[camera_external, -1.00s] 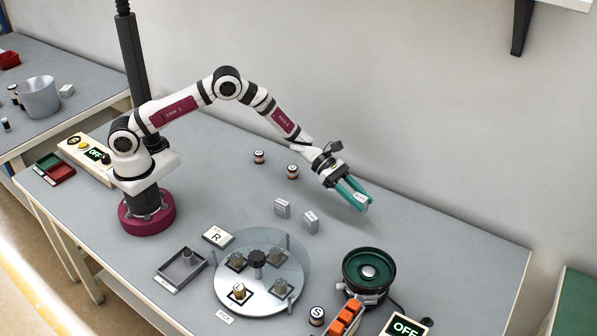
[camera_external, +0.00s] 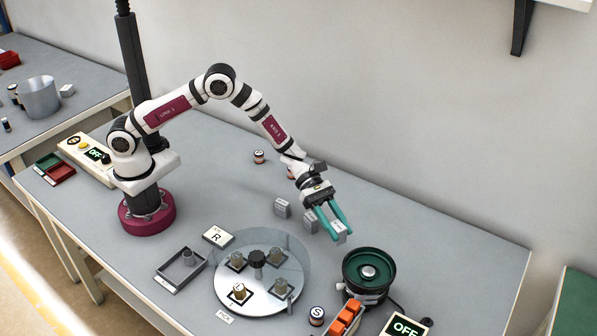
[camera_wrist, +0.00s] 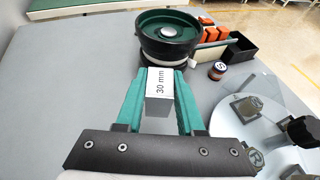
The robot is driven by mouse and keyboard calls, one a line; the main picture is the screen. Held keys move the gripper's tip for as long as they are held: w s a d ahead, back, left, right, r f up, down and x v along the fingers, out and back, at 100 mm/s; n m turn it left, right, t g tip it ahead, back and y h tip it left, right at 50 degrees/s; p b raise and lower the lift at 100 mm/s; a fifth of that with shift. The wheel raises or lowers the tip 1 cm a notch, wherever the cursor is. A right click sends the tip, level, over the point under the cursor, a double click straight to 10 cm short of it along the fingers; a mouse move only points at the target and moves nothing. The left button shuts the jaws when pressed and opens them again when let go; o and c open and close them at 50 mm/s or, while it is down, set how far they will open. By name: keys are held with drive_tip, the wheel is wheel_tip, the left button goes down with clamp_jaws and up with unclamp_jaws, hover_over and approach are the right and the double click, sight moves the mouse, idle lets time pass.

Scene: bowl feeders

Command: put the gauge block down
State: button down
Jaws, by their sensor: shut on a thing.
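The gauge block (camera_wrist: 160,86) is a light grey block marked "30 mm" in the wrist view. My gripper (camera_external: 338,232) has teal fingers and is shut on it. In the external view the gauge block (camera_external: 339,238) shows between the fingertips, between two grey blocks and the green bowl feeder. I cannot tell exactly how high it is above the table. In the wrist view the fingers (camera_wrist: 160,88) press on both sides of the block, with the bowl feeder beyond it.
The green bowl feeder (camera_external: 369,271) stands to the lower right.

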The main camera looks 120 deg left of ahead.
drive_tip(key=a+f, duration=0.2)
drive_tip(key=a, duration=0.1)
drive_tip(key=a+f, duration=0.1)
drive_tip(key=a, duration=0.1)
drive_tip(key=shift+w+a+f, duration=0.1)
drive_tip(key=shift+w+f, duration=0.05)
drive_tip(key=shift+w, duration=0.15)
drive_tip(key=shift+a+f, duration=0.1)
drive_tip(key=shift+f, duration=1.85)
drive_tip(key=c, duration=0.5)
unclamp_jaws()
drive_tip(key=shift+f, duration=0.15)
